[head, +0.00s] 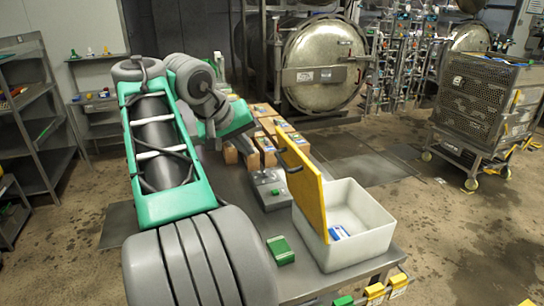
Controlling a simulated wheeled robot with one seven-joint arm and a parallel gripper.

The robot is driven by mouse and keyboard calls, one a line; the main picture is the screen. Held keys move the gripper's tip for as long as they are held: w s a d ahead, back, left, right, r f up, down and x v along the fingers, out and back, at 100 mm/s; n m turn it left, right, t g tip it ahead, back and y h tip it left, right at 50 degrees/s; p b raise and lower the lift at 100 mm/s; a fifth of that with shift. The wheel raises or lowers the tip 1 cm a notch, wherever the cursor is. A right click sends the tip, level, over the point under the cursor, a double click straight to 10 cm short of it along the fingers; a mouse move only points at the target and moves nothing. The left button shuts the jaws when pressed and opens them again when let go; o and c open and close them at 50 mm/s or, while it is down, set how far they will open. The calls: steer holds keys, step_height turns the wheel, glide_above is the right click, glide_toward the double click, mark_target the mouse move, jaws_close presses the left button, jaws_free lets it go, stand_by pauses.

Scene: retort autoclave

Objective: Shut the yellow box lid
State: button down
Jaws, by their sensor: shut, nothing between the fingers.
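The yellow lid (302,184) stands open, nearly upright and leaning a little left, along the left side of a white box (366,246). The box is open at the top, and a blue and white item (339,232) lies inside. A dark bar, perhaps a handle, shows on the lid's left face. My arm reaches over the table's left side, and my gripper (246,148) is at its far end, left of and behind the lid. It looks shut and empty, apart from the lid. Its fingertips are small and hard to make out against the cartons.
Several brown cartons (268,127) stand behind on the grey table (232,188). A grey device (268,190) and a green block (281,250) are left of the box. A mesh cart (484,105) stands right, a round autoclave door (322,65) behind. The floor right of the table is clear.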

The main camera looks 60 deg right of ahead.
steer(key=s+d+f+b, duration=0.1)
steer(key=s+d+f, duration=0.2)
steer(key=d+f, duration=0.4)
steer(key=shift+s+d+b, duration=0.15)
steer(key=shift+d+b, duration=0.15)
steer(key=shift+d, duration=0.25)
steer(key=shift+r, duration=0.1)
